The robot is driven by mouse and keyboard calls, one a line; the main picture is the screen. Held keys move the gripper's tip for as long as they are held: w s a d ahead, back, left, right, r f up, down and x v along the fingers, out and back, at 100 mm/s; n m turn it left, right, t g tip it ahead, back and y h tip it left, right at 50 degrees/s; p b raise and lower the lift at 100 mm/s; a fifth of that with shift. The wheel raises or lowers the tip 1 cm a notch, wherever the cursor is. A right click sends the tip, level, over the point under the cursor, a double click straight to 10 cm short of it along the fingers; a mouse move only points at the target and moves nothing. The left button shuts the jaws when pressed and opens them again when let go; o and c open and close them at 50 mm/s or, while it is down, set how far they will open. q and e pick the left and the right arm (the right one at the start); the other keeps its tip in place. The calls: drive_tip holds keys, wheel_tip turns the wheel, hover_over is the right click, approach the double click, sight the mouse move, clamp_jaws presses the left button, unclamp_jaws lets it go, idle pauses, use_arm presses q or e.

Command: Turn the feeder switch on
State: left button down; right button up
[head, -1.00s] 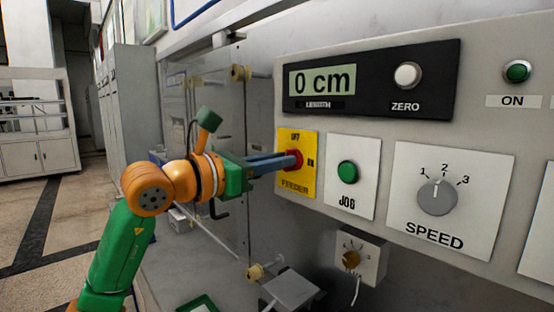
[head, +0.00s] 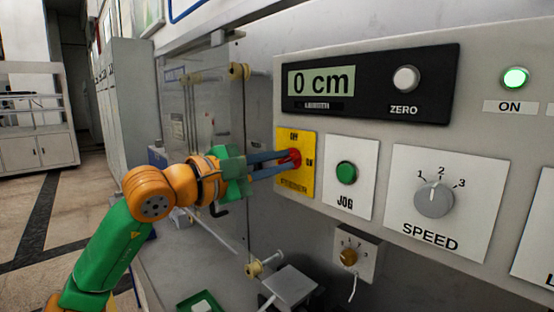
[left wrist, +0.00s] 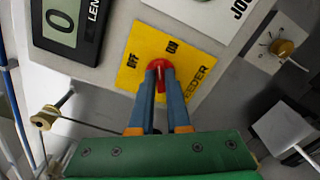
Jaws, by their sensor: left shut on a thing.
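The feeder switch is a red knob (head: 294,158) on a yellow plate (head: 307,180) marked OFF, ON and FEEDER, on the grey panel. The knob also shows in the left wrist view (left wrist: 160,65), where its handle lies between my fingers. My left gripper (head: 288,159) reaches in from the left and its blue fingers are shut on the knob. The ON lamp (head: 515,78) at the panel's upper right glows bright green. My right gripper is not in view.
To the right of the switch are a green JOG button (head: 346,173) and a grey SPEED dial (head: 434,199). Above is a display (head: 322,80) reading 0 cm with a white ZERO button (head: 406,78). A small box with a brown knob (head: 348,256) hangs below.

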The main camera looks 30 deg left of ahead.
use_arm(q)
drive_tip(key=m, duration=0.5)
drive_tip(key=shift+m, duration=0.3)
idle(0.4)
drive_tip(key=c, duration=0.9)
unclamp_jaws()
drive_tip(key=shift+w+f, duration=0.1)
drive_tip(key=b+v, duration=0.3)
drive_tip(key=v, duration=0.4)
